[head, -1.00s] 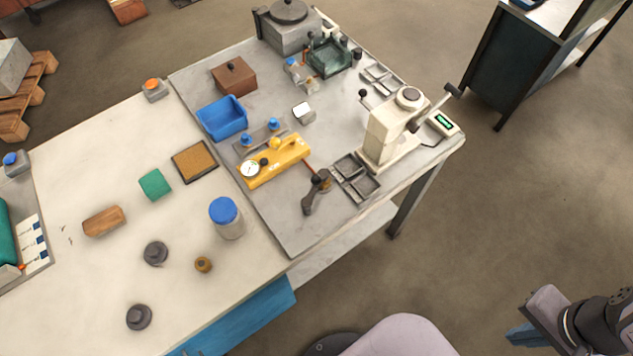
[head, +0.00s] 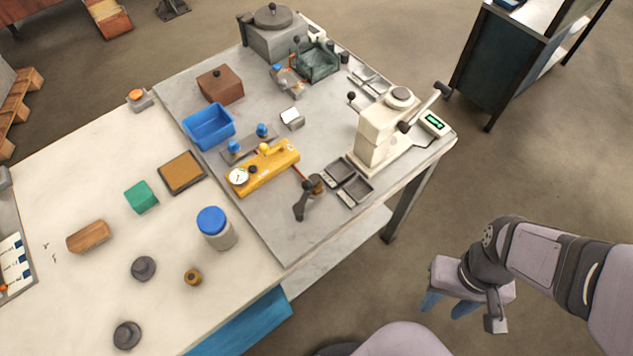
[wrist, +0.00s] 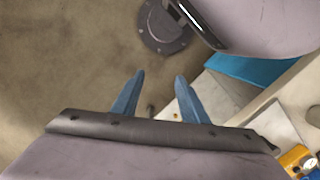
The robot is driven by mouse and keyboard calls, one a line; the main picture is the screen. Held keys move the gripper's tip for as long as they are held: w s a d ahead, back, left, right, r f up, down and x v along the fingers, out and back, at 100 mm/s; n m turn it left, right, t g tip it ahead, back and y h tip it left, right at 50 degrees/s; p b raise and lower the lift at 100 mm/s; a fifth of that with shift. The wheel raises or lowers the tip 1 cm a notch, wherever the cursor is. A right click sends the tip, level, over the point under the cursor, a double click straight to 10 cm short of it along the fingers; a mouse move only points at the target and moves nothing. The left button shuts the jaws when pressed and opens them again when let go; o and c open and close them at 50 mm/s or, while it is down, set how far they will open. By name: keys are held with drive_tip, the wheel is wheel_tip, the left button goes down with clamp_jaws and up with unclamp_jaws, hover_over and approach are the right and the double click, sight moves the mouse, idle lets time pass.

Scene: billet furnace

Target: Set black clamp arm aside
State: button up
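The black clamp arm (head: 301,205), a dark lever with a brownish round end, lies on the grey metal table top near its front edge. It is beside the yellow gauge fixture (head: 264,166), with a thin orange-red piece between them. My gripper (head: 446,304) has blue fingers and hangs over the floor, right of and in front of the table, well apart from the clamp arm. In the wrist view the fingers of my gripper (wrist: 160,92) are spread with nothing between them. The clamp arm does not show in the wrist view.
Small dark trays (head: 352,180) and a cream press (head: 377,135) stand right of the clamp arm. Bare grey table lies in front of the clamp arm.

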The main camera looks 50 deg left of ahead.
drive_tip(key=s+a+f+n+b, duration=0.1)
drive_tip(key=a+f+n, duration=0.1)
drive_tip(key=a, duration=0.5)
drive_tip(key=s+a+f+n+b, duration=0.1)
drive_tip(key=a+n, duration=0.1)
drive_tip(key=a, duration=0.5)
wheel_tip(320, 180, up, 10)
drive_tip(key=m+t+y, duration=0.1)
drive_tip(key=m+y, duration=0.3)
hover_over(308, 183)
drive_tip(key=w, duration=0.1)
drive_tip(key=shift+w+d+f, duration=0.1)
drive_tip(key=shift+d+f, duration=0.05)
drive_tip(key=shift+f, duration=0.05)
drive_tip(key=shift+s+d+m+h, duration=0.2)
drive_tip(key=shift+d+m, duration=0.1)
drive_tip(key=shift+m, duration=0.75)
drive_tip(key=shift+s+d+m+h, duration=0.2)
drive_tip(key=shift+d+m, duration=0.1)
drive_tip(key=shift+m, duration=0.75)
drive_tip(key=shift+f, duration=0.15)
drive_tip(key=shift+s+a+f+p, duration=0.1)
drive_tip(key=shift+a+f+p, duration=0.25)
drive_tip(key=shift+f, duration=0.8)
drive_tip(key=shift+a+f+p, duration=0.1)
drive_tip(key=shift+f+p, duration=0.3)
drive_tip(key=shift+f, duration=0.8)
drive_tip(key=shift+s+a+f+p, duration=0.1)
drive_tip(key=shift+a+f+p, duration=0.25)
drive_tip(key=shift+f, duration=0.8)
